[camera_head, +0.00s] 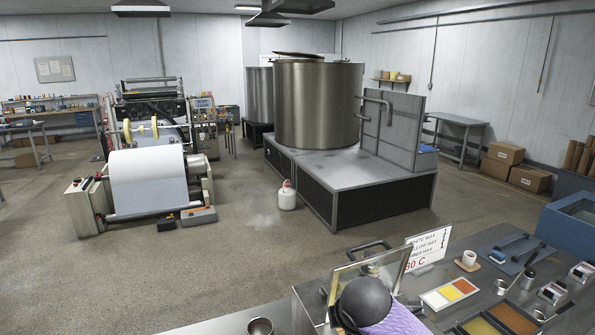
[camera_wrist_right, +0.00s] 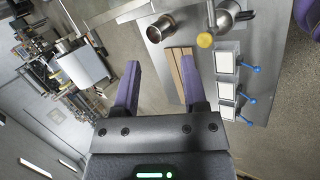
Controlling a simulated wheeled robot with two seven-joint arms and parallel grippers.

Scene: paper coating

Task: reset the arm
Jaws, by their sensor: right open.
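My right gripper (camera_wrist_right: 160,88) shows in the right wrist view with its two purple fingers wide apart. Nothing is between them; they hang over the grey floor and a metal table edge. A dark rounded part with a purple piece, seemingly of my own arm, stands at the bottom of the head view in front of the table. The fingertips do not show in the head view. My left gripper is in neither view.
The metal table (camera_wrist_right: 262,33) carries wooden strips (camera_wrist_right: 172,58), a metal cup (camera_wrist_right: 160,28) and several white-topped blocks with blue handles. A large steel tank (camera_head: 318,105) and a paper-roll machine (camera_head: 148,180) stand beyond open floor.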

